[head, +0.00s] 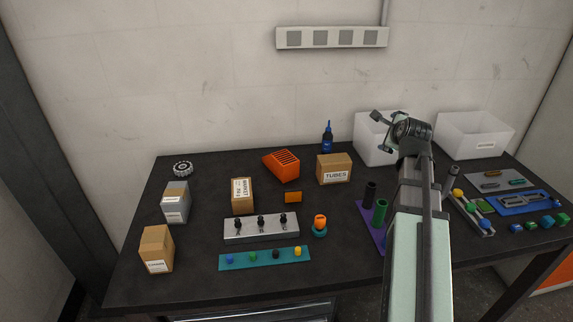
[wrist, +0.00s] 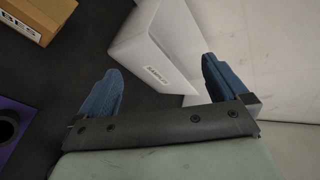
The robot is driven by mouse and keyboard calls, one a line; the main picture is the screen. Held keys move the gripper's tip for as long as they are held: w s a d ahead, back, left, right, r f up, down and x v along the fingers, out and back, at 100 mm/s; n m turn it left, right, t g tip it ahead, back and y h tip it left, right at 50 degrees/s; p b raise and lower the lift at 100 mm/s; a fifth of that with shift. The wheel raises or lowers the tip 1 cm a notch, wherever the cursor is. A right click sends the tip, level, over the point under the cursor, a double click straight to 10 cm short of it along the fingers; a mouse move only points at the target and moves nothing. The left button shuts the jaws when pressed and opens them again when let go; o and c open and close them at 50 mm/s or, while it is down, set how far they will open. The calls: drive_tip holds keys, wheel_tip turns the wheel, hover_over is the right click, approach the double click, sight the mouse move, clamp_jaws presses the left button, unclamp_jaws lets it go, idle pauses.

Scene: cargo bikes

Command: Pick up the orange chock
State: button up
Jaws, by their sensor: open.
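Two orange things could be the chock, and I cannot tell which for sure. A small, plain orange block (head: 293,197) lies mid-table behind the grey block with black knobs. A larger orange slotted, wedge-like piece (head: 282,165) stands behind it, left of the TUBES box. My gripper (head: 379,131) is raised at the back right of the table, in front of a white bin. It is well to the right of both orange things. In the wrist view, my gripper (wrist: 161,72) has its blue fingers wide apart with nothing held. Neither orange thing shows there.
Two white bins (head: 484,134) stand at the back right. The TUBES box (head: 334,169), a blue bottle (head: 328,138) and a purple base (head: 371,222) with tubes stand between my arm and the orange things. A cardboard box (head: 243,195) stands left of the small block.

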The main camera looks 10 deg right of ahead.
drive_tip(key=w+a+f+m+y, duration=0.15)
drive_tip(key=a+y, duration=0.35)
drive_tip(key=a, duration=1)
drive_tip(key=m+y, duration=0.3)
drive_tip(key=m, duration=0.2)
approach(283, 156)
drive_tip(key=x, duration=0.5)
drive_tip(key=shift+s+a+f, duration=0.1)
drive_tip(key=shift+s+f, duration=0.15)
drive_tip(key=shift+f, duration=0.05)
drive_tip(key=shift+w+r+x, duration=0.1)
drive_tip(key=shift+r+x, duration=0.1)
drive_tip(key=shift+x, duration=1.05)
drive_tip(key=shift+w+r+x, duration=0.15)
drive_tip(key=shift+x, duration=1.1)
drive_tip(key=c, duration=1.4)
drive_tip(key=shift+t, duration=0.3)
drive_tip(key=shift+r, duration=0.2)
